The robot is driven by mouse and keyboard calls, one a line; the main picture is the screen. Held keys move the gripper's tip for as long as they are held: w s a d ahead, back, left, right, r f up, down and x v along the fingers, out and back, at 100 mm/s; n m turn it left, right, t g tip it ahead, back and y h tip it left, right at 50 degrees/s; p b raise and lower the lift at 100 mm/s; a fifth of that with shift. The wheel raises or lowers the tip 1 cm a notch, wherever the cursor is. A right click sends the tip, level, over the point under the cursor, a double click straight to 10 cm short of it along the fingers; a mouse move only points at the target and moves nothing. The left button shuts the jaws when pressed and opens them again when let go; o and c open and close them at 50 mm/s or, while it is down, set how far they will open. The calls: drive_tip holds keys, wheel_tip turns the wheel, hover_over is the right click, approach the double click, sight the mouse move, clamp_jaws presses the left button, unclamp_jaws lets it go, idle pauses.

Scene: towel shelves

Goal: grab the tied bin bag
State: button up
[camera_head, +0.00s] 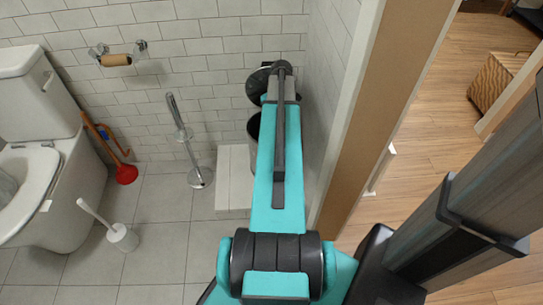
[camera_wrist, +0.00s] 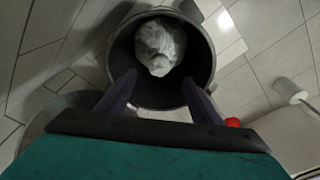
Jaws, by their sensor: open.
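The tied bin bag (camera_wrist: 159,44) is a white, crumpled bundle inside a dark round bin (camera_wrist: 204,85) in the wrist view. It lies toward the far side of the opening. My gripper (camera_wrist: 158,88) is open, with its two dark fingers apart at the near rim of the bin. The bag is beyond the fingertips and not between them. In the head view the bin (camera_head: 254,128) is mostly hidden behind my arm. The bag and my fingertips cannot be made out there.
A white low step (camera_head: 232,180) is beside the bin, against the tiled wall. A toilet (camera_head: 50,170), a red plunger (camera_head: 125,173), a toilet brush (camera_head: 121,236) and a metal stand (camera_head: 199,176) are to the left. A door frame (camera_head: 362,110) is close on the right.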

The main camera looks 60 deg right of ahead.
drive_tip(key=shift+w+d+f+b, duration=0.1)
drive_tip(key=shift+w+f+b, duration=0.1)
drive_tip(key=shift+f, duration=1.2)
drive_tip(key=shift+w+d+f+b, duration=0.1)
drive_tip(key=shift+w+f+b, duration=0.1)
drive_tip(key=shift+f, duration=1.15)
drive_tip(key=shift+w+d+f+b, duration=0.15)
drive_tip(key=shift+f+b, duration=0.1)
drive_tip(key=shift+f, duration=0.6)
drive_tip(key=shift+w+a+f+b, duration=0.1)
drive_tip(key=shift+w+f+b, duration=0.1)
drive_tip(key=shift+f, duration=0.6)
drive_tip(key=shift+w+d+f+b, duration=0.1)
drive_tip(key=shift+f+b, duration=0.15)
drive_tip(key=shift+f, duration=0.6)
drive_tip(key=shift+c, duration=0.4)
clamp_jaws()
